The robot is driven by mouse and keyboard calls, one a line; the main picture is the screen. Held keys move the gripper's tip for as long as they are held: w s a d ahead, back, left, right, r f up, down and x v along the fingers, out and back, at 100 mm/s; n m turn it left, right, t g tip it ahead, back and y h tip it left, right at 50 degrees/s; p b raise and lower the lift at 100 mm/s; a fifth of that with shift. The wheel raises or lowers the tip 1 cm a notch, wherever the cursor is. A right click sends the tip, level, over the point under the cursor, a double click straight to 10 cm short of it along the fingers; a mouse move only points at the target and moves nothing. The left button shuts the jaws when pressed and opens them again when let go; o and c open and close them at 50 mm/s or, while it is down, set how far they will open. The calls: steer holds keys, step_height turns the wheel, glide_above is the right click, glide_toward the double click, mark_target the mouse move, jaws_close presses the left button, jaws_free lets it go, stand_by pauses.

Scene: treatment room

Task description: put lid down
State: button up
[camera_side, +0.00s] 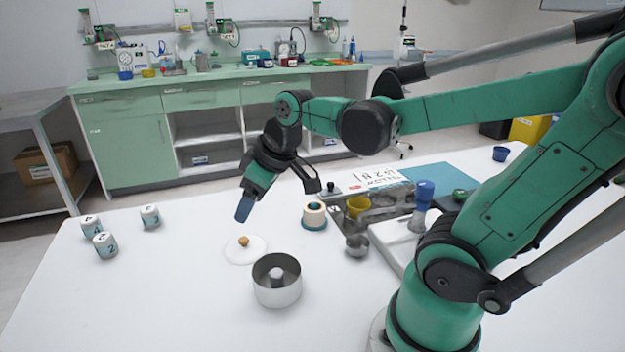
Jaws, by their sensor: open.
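A white round lid (238,252) with a brown knob lies on the white table, just behind and left of a metal pot (278,284). The pot is uncovered, and a pale rounded thing shows inside it. My gripper (278,202) is open and empty. It hangs above the table, above and behind the lid, clear of it. One blue-tipped finger points down at the left, and the other dark finger reaches out to the right.
White numbered containers (105,245) stand at the left. Right of the pot are a tape roll (314,215), a small metal cup (357,246), a yellow cup (357,207), a metal rack and a blue-topped object (424,194). The table's front left is clear.

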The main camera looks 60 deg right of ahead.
steer(key=shift+m+t, duration=0.9)
steer(key=s+a, duration=0.1)
steer(key=a, duration=0.1)
steer(key=s+a, duration=0.1)
steer(key=a, duration=0.1)
steer(key=shift+s+f, duration=0.15)
steer(key=shift+o, duration=0.2)
